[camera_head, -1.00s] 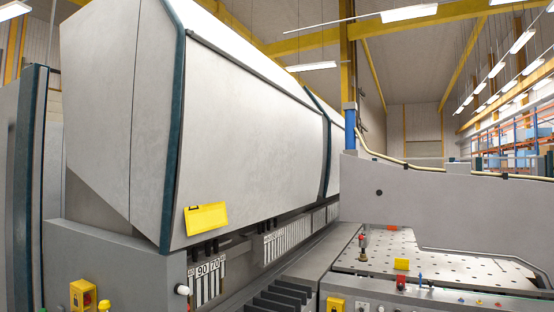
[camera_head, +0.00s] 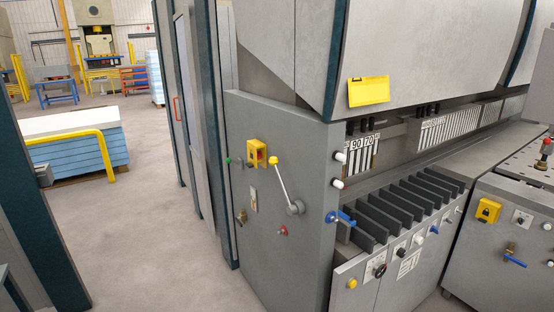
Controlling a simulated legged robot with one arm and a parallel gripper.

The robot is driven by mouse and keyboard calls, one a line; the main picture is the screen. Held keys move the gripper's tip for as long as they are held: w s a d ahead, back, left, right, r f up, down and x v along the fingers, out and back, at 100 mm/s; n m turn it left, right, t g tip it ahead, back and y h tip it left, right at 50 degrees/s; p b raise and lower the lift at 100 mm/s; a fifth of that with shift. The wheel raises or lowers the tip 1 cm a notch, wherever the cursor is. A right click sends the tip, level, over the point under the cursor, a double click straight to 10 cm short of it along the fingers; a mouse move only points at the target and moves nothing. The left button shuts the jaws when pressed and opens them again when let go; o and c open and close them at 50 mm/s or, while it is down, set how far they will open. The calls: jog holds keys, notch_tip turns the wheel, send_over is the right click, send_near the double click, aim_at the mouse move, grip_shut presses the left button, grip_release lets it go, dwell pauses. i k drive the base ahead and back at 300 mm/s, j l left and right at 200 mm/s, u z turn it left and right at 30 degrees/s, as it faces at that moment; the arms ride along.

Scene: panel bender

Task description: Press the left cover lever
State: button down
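The panel bender's large grey cover (camera_head: 430,45) is at the upper right, with a yellow plate (camera_head: 368,91) near its lower left corner. On the machine's grey left end panel (camera_head: 285,268) is a lever (camera_head: 283,184), a metal rod with a yellow knob at its top end. The rod slants up and left from a round grey pivot (camera_head: 295,207). I cannot tell for sure whether this is the left cover lever. A blue-handled lever (camera_head: 341,218) sticks out at the panel's right edge. My gripper is not in view.
A yellow box (camera_head: 257,153) and a red knob (camera_head: 283,232) are on the same panel. Black slats (camera_head: 407,207) stand in a row at the right. Open floor (camera_head: 150,215) lies left of the machine, beside a blue stack (camera_head: 78,150) with a yellow rail (camera_head: 100,150).

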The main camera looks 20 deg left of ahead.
aim_at(292, 209)
jog(key=i+j+u, duration=0.1)
jog(key=j, duration=0.35)
jog(key=i+j+u, duration=0.1)
jog(key=j, duration=0.35)
jog(key=i+j+u, duration=0.1)
jog(key=i+j, duration=0.2)
jog(key=j, duration=0.15)
jog(key=i+j+u, duration=0.1)
jog(key=j, duration=0.3)
jog(key=i+j+u, duration=0.1)
jog(key=i+j, duration=0.2)
jog(key=i+j+u, duration=0.1)
jog(key=j, duration=0.4)
jog(key=i, duration=0.1)
